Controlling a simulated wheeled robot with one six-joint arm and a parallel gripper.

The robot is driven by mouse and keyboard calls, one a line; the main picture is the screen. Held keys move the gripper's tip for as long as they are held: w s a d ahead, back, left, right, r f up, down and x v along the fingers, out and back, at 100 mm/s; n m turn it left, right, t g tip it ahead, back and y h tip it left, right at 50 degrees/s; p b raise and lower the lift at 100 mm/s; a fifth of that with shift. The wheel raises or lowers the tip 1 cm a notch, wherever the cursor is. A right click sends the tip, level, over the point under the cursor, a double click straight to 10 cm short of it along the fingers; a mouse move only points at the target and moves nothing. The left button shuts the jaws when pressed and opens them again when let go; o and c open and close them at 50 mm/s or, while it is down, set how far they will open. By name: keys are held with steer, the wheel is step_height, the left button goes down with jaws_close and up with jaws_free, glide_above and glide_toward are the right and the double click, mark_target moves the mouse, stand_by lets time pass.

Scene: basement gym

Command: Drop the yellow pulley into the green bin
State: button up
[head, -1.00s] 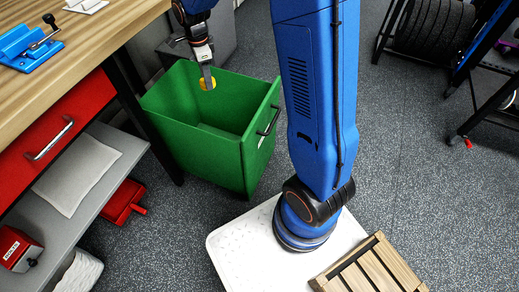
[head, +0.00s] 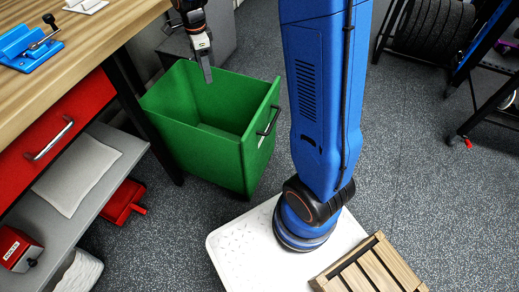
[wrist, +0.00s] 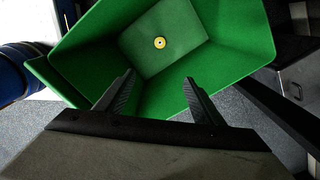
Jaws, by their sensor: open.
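The green bin (head: 222,158) stands on the floor beside the workbench, and its walls also show in the wrist view (wrist: 239,82). The yellow pulley (wrist: 159,43), a small disc with a pale, dark-centred middle, shows inside the bin in the wrist view, over the bin's floor. Whether it rests on the bottom or is still falling I cannot tell. It is hidden in the head view. My gripper (head: 207,75) is above the bin opening, pointing down. In the wrist view its two fingers (wrist: 160,88) are apart with nothing between them.
The wooden workbench (head: 95,42) with a blue vise (head: 27,46) stands at the left, its red drawer (head: 55,135) below. A red tray (head: 124,202) lies under the shelf. A wooden crate (head: 372,268) is at front right. Grey floor (head: 420,170) is open to the right.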

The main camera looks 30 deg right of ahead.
step_height(320, 180, up, 13)
stand_by(0.4)
steer(key=shift+r, duration=0.1)
